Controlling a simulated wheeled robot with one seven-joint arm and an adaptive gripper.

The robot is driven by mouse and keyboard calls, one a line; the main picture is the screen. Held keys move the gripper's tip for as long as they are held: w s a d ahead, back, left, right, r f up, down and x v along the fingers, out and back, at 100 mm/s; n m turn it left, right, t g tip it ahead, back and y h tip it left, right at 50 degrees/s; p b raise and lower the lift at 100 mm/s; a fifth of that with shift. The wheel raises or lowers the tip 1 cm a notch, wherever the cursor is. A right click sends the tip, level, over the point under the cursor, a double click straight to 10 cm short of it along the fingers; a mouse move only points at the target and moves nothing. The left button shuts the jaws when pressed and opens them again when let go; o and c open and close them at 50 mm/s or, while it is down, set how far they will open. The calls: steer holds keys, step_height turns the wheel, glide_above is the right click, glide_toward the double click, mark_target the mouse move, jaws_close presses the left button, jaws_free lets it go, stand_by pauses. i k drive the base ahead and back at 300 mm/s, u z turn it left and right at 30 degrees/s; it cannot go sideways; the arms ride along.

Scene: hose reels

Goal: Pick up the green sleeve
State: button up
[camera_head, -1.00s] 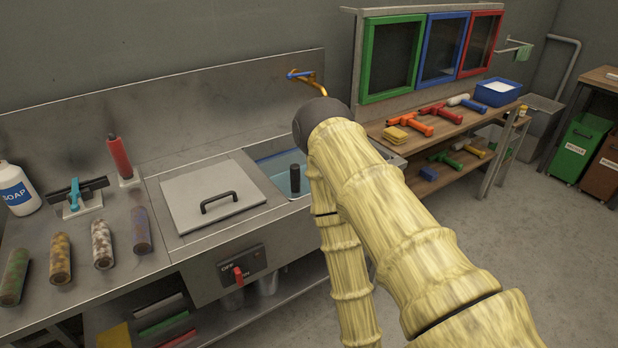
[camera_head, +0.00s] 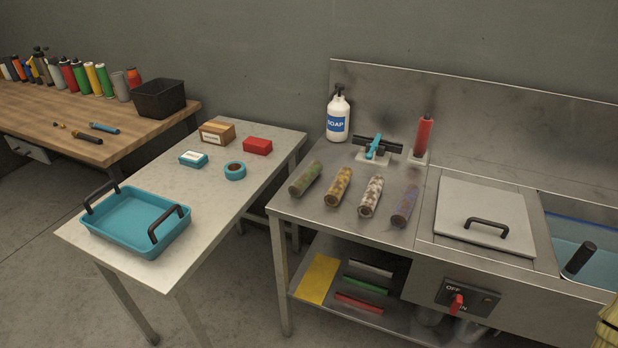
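A dull green, dirty-looking sleeve (camera_head: 305,179) lies on the left part of the steel counter (camera_head: 300,215). It is the leftmost in a row of similar tubes. To its right lie a yellow-brown sleeve (camera_head: 338,187), a white-and-brown speckled sleeve (camera_head: 371,196) and a purple-blue sleeve (camera_head: 404,206). All lie apart from each other.
Behind the sleeves stand a soap bottle (camera_head: 338,115), a blue-handled squeegee-like tool (camera_head: 377,147) and a red cylinder (camera_head: 424,135) on a base. A lidded basin (camera_head: 485,213) is to the right. A pale table (camera_head: 245,200) with a teal tray (camera_head: 138,222) stands left.

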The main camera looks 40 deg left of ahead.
mark_target(303, 183)
steer(key=u, duration=1.2)
steer(key=k, duration=0.3)
steer(key=u, duration=0.3)
